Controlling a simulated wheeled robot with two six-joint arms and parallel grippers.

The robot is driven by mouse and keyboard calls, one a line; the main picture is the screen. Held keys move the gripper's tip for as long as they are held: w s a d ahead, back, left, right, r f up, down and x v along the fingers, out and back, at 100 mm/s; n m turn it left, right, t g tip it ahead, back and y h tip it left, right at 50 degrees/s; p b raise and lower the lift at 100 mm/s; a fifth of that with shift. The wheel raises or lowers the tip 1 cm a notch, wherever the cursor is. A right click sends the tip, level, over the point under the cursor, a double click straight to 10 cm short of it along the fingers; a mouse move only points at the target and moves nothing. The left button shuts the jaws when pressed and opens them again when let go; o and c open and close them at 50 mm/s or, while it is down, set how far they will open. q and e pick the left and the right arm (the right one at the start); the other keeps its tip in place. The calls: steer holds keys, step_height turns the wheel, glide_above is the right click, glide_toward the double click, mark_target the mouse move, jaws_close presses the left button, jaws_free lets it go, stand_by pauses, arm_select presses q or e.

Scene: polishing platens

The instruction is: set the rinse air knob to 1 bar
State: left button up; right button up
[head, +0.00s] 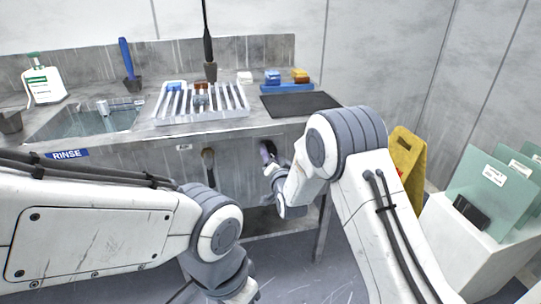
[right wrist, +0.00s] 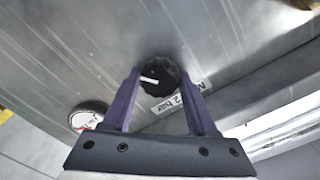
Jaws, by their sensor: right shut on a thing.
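The air knob (right wrist: 160,78) is a round black knob with a white pointer mark, on the metal front panel in the right wrist view. My right gripper (right wrist: 163,85) is shut on it, with one purple finger on each side. In the head view my right gripper (head: 268,157) is at the sink unit's front panel. My left arm crosses the lower left, its gripper out of view.
Above the panel are the sink (head: 85,122) with its "RINSE" sign (head: 67,154), a slatted rack (head: 200,117) and a dark mat (head: 300,104). A yellow floor sign (head: 407,160) and a white stand (head: 462,235) with green plates (head: 490,185) are at the right.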

steer(key=n+b, duration=0.1)
steer(key=n, duration=0.5)
steer(key=shift+f+b, duration=0.15)
steer(key=shift+b, duration=0.25)
steer(key=n+b, duration=0.1)
steer(key=n, duration=0.4)
steer(key=shift+n, duration=0.3)
steer(key=n+b, duration=0.1)
steer(key=n, duration=0.9)
steer(key=shift+n+b, duration=0.3)
steer(key=shift+n, duration=0.1)
steer(key=o, duration=1.4)
steer(key=shift+s, duration=0.15)
